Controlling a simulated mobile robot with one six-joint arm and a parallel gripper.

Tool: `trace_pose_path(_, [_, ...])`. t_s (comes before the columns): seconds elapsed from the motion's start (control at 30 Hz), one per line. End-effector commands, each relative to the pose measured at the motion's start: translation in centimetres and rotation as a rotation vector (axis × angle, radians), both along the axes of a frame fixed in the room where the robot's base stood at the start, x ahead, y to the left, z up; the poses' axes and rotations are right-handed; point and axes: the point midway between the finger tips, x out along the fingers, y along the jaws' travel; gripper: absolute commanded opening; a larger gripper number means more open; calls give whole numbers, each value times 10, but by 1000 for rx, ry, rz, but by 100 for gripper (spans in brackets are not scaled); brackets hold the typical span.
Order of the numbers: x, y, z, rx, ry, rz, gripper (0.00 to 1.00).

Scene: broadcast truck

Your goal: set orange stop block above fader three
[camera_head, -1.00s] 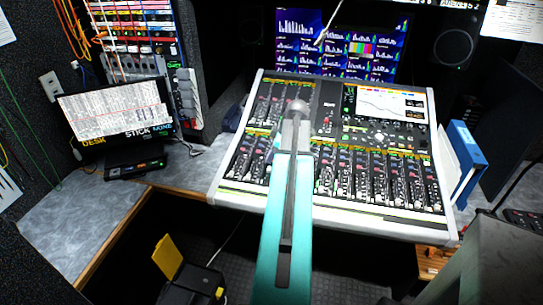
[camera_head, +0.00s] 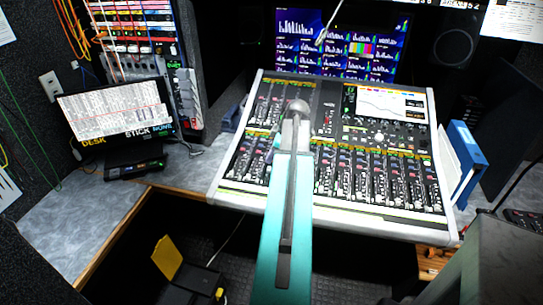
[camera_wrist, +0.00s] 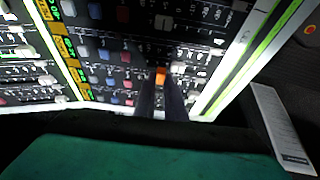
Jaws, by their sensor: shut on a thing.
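The orange stop block (camera_wrist: 160,77) shows in the wrist view as a small orange patch between the dark fingertips of my gripper (camera_wrist: 160,86). My gripper is shut on it, over the fader area of the mixing console (camera_head: 333,213). I cannot tell whether the block touches the panel. Several faders with pale and coloured caps lie around the fingers in the wrist view. Which one is fader three cannot be read. In the head view my teal arm covers part of the left fader bank and hides the block and fingertips.
Behind the console stand a screen (camera_head: 300,42) and a dark speaker (camera_head: 455,45). A blue binder (camera_head: 467,160) stands at the console's right. A monitor (camera_head: 115,112) and a black box (camera_head: 135,162) are on the left desk. The grey desk top (camera_head: 80,220) has clear room.

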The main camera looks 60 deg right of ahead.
Motion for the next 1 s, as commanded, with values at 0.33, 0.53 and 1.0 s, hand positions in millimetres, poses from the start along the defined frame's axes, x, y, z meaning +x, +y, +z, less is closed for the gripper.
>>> trace_pose_path(0.33, [0, -1, -4, 0, 0, 0, 0])
trace_pose_path(0.53, [0, -1, -8, 0, 0, 0, 0])
trace_pose_path(1.0, [1, -2, -13, 0, 0, 0, 22])
